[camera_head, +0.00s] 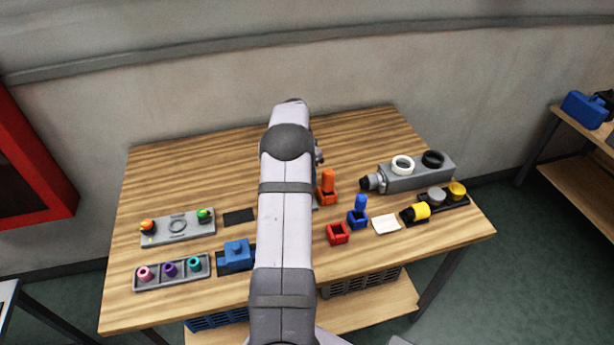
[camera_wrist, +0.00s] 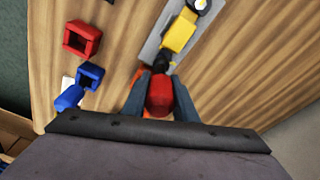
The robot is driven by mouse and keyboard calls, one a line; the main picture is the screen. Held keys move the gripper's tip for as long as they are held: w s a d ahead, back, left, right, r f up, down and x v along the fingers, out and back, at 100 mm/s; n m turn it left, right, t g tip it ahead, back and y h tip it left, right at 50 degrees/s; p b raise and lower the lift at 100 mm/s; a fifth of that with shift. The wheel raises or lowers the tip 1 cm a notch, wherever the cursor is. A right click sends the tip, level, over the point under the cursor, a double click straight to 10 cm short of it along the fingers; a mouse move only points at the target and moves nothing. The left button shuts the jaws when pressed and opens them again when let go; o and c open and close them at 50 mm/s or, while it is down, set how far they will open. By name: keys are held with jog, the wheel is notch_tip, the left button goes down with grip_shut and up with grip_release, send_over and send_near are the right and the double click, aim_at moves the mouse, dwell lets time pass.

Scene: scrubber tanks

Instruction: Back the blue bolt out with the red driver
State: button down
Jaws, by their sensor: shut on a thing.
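My gripper (camera_wrist: 160,86) is shut on the red driver (camera_wrist: 159,98) in the wrist view, with one finger on each side of its red handle. The driver's dark end points at a yellow block (camera_wrist: 181,31) on a grey plate (camera_wrist: 152,46); I cannot tell if they touch. In the head view my arm hides the gripper, the driver and the plate's area. The red holder (camera_head: 338,234) stands empty on the table.
A blue driver (camera_head: 360,203) stands in a blue holder (camera_head: 357,219), and an orange driver (camera_head: 328,180) in an orange holder (camera_head: 327,198). A grey panel (camera_head: 178,229) and a tray (camera_head: 171,283) sit left. The table's back left is clear.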

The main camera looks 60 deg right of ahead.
jog(key=m, duration=0.4)
jog(key=shift+m+g, duration=0.3)
jog(key=m, duration=0.2)
jog(key=m+y, duration=0.1)
jog(key=m, duration=0.2)
jog(key=shift+s+a+m+g, duration=0.15)
jog(key=shift+m+g, duration=0.15)
jog(key=c, duration=2.1)
grip_release()
grip_shut()
jog(key=shift+f+b, duration=0.4)
jog(key=shift+f, duration=0.55)
